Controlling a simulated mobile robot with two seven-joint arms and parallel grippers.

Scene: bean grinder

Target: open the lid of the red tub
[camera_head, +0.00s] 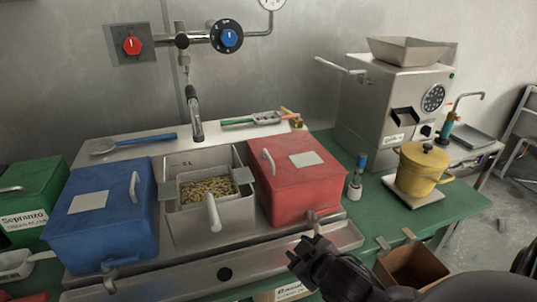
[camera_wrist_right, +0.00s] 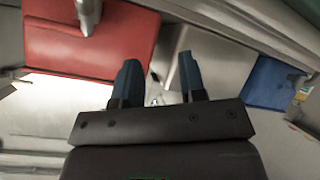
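The red tub (camera_head: 300,190) stands on the counter right of the sink, with its lid (camera_head: 292,172) down. The lid has a pale label and a light handle (camera_head: 268,161) near its left edge. A metal latch (camera_head: 316,218) sits at its front. My right gripper (camera_head: 310,246) is just in front of and below the latch, apart from the lid handle. In the right wrist view its two dark fingers (camera_wrist_right: 160,78) stand apart with nothing clearly held between them. That view also shows the red tub (camera_wrist_right: 65,45) and a handle (camera_wrist_right: 87,14) at upper left. My left gripper is not in view.
A sink with a basket of beans (camera_head: 208,188) lies left of the red tub, then a blue tub (camera_head: 105,225) and a green tub (camera_head: 28,195). A yellow pot (camera_head: 420,170) and a steel grinder (camera_head: 385,110) stand right. An open brown box (camera_head: 410,268) is near my right arm.

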